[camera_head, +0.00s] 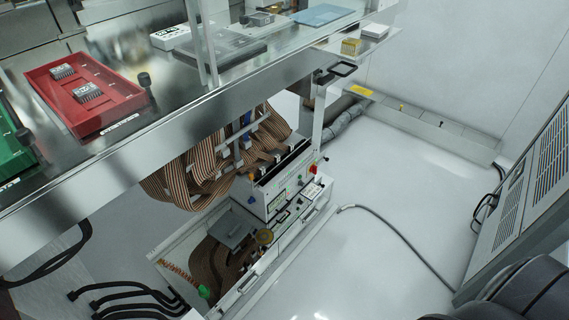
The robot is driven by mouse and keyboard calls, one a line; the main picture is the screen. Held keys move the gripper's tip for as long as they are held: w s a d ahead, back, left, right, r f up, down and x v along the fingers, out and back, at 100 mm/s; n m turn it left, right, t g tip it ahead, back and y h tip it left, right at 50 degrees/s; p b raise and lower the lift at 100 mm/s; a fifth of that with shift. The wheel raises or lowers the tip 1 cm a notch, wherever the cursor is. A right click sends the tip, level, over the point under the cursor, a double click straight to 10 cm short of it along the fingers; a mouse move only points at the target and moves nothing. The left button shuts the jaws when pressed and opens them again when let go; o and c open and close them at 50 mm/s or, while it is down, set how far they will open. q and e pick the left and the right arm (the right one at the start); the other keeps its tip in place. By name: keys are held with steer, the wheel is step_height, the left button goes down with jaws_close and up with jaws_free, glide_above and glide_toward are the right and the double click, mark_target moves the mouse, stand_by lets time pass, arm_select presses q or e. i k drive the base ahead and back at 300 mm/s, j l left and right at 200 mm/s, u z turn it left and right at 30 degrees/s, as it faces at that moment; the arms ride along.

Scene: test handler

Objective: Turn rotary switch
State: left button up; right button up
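A white control box (292,182) stands below the bench in the middle of the head camera view. Its panel carries a red button (312,169) and small green, blue and dark controls. A rotary switch may be among these, but the parts are too small for me to tell which one it is or how it is turned. Neither of my grippers shows in this view.
The metal bench carries a red tray (45,84) with dark parts, a green tray (12,160) at the left edge and a blue plate (321,15). Striped ribbon cables (193,165) hang under it. A grey cabinet (530,200) stands right; the floor between is mostly clear except a hose (398,236).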

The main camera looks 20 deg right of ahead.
mark_target(314, 169)
steer(key=i+l+u, duration=0.3)
steer(key=l, duration=0.5)
steer(key=i+l+u, duration=0.1)
steer(key=l+u, duration=0.2)
steer(key=l, duration=0.55)
steer(key=l+u, duration=0.25)
steer(key=l, duration=0.6)
